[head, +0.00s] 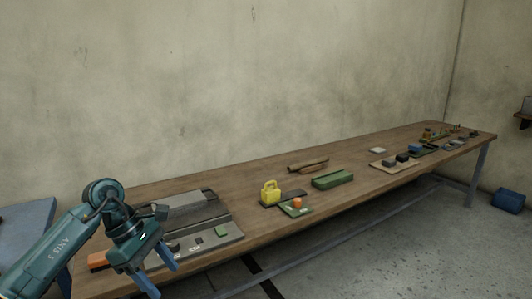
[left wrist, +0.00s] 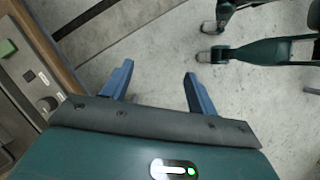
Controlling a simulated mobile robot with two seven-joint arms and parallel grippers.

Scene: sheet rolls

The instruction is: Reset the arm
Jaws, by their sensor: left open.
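My left arm comes in from the left in the head view. Its gripper (head: 150,281) hangs beside the front edge of the long wooden table (head: 345,204), in front of a grey machine with a control panel (head: 226,234). In the left wrist view the left gripper (left wrist: 158,85) has its two blue fingers spread apart, with only bare floor between them. It holds nothing. My right gripper is not seen in either view.
On the table stand a yellow object (head: 270,193), a green board with an orange piece (head: 297,204), a green block (head: 333,179) and brown rolls (head: 308,166). Several small items crowd the far right end. A blue box (head: 508,200) sits on the floor.

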